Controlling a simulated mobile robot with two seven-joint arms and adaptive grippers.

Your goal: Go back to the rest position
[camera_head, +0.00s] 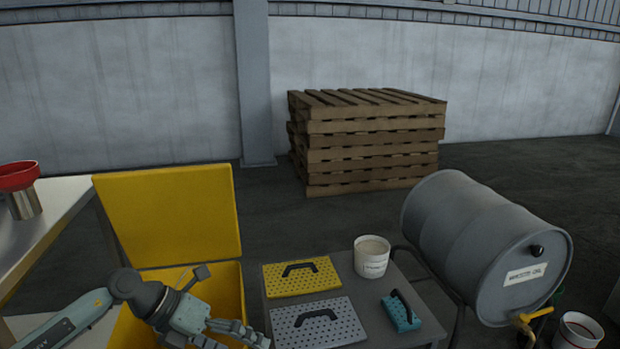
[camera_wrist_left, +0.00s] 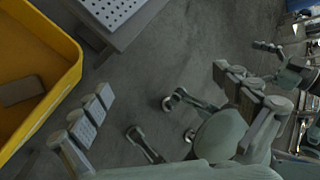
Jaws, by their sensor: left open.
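My left arm comes in from the lower left in the head view. Its gripper (camera_head: 243,336) is over the right front part of the open yellow bin (camera_head: 228,284), near the small grey table. In the left wrist view the left gripper (camera_wrist_left: 162,82) has its fingers wide apart with only floor between them. What looks like part of my right gripper (camera_wrist_left: 272,56) shows at the upper right of that view. Its jaws are too small and dark to read.
The grey table (camera_head: 389,288) holds a yellow perforated plate (camera_head: 302,283), a grey one (camera_head: 345,328), a teal handled block (camera_head: 398,316) and a white bucket (camera_head: 371,263). A grey drum (camera_head: 470,240) lies right. A steel table (camera_head: 50,215) with a red funnel (camera_head: 18,177) stands left.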

